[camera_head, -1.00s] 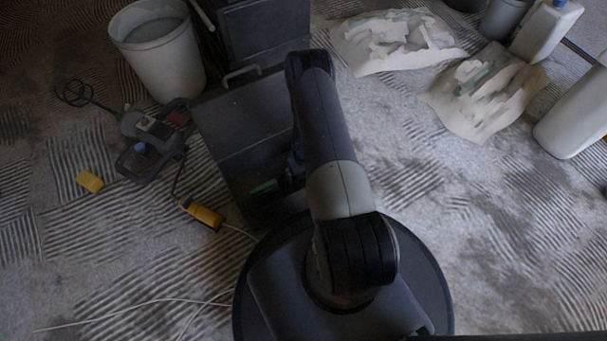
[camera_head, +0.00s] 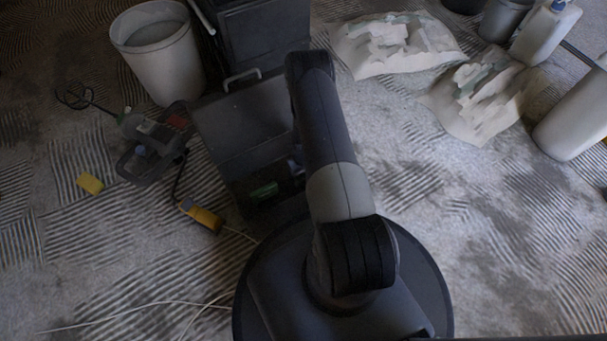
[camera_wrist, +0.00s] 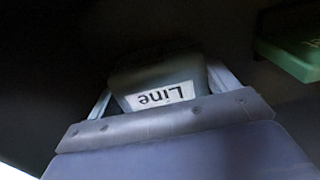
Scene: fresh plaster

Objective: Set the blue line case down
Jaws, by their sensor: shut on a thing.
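The line case (camera_wrist: 155,76) is a dark, greyish block with a white label reading "Line", upside down in the wrist view. My gripper (camera_wrist: 162,92) is shut on it, with a pale finger on either side. The case looks dark in this light, so its blue is hard to make out. Its underside and whatever lies below it are hidden. In the head view my own arm covers most of the gripper and the case, beside an open dark toolbox (camera_head: 238,115).
A green item (camera_head: 264,190) lies in the toolbox; a green block also shows in the wrist view (camera_wrist: 292,48). A bucket (camera_head: 160,60), a power tool (camera_head: 150,150), a yellow-and-black tool (camera_head: 203,216) and a yellow block (camera_head: 90,183) are left. Torn sacks (camera_head: 395,45) lie right. Lower right floor is clear.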

